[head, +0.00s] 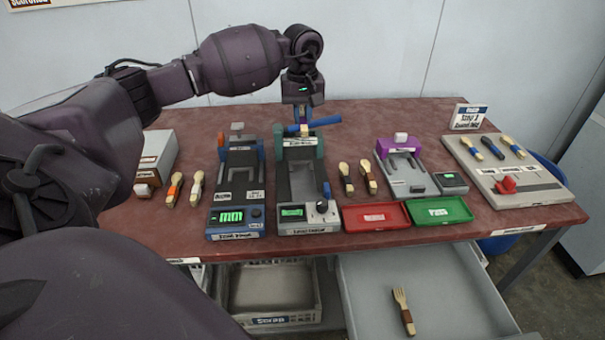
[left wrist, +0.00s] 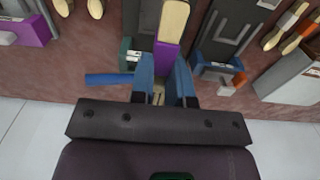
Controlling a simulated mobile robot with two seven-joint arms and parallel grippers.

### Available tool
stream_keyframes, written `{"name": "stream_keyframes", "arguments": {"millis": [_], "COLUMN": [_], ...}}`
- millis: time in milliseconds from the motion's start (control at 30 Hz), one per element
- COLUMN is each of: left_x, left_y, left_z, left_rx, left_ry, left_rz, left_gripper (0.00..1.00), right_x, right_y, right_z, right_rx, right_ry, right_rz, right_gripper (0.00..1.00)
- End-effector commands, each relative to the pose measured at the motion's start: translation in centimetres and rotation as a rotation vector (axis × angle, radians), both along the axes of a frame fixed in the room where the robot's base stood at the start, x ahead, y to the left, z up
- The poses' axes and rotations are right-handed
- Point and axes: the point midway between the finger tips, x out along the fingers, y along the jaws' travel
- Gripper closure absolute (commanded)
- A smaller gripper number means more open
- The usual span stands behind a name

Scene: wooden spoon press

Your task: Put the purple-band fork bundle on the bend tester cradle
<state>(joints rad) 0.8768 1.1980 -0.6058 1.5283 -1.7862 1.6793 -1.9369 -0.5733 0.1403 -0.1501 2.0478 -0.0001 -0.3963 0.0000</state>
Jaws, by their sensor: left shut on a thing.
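The purple-band fork bundle (left wrist: 167,50) is held between the blue fingers of my left gripper (left wrist: 160,88), its pale wooden end pointing away from the wrist. In the head view my left gripper (head: 304,122) points down over the far end of a grey device (head: 303,182) with green posts, a display and a knob. The bundle is mostly hidden there. The device's label is too small to read, so I cannot tell whether it is the bend tester. A blue bar (head: 325,124) is close beside the fingers. I cannot tell whether anything touches the device. My right gripper is out of view.
A blue-ended device (head: 238,215) stands to the left and a purple-topped one (head: 401,160) to the right. Loose bundles lie beside them. Red (head: 376,218) and green (head: 439,210) trays lie at the front. An open drawer (head: 450,275) holds a brown-banded fork (head: 405,315).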

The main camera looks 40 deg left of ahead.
Motion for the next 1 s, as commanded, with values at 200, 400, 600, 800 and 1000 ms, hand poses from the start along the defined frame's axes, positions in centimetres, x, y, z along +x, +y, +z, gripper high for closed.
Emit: {"name": "stream_keyframes", "arguments": {"millis": [200, 400, 600, 800, 1000], "left_x": [0.0, -0.1, 0.0, 0.0, -0.1], "left_y": [-0.1, -0.1, -0.1, 0.0, -0.1], "left_z": [-5.2, -9.5, -12.5, -13.5, -15.9], "left_rx": [-0.002, -0.001, -0.001, -0.001, -0.003], "left_ry": [0.005, 0.006, 0.003, 0.001, 0.004], "left_rz": [0.001, 0.003, 0.002, 0.003, 0.002], "left_gripper": [1.00, 1.00, 1.00, 1.00, 1.00], "right_x": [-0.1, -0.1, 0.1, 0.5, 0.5], "right_y": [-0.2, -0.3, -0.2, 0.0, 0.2], "right_z": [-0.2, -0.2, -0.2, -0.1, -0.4], "right_rx": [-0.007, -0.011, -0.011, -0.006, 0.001], "right_ry": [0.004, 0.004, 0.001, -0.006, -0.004], "right_rz": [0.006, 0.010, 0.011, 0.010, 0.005], "right_gripper": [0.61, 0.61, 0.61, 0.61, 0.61]}}
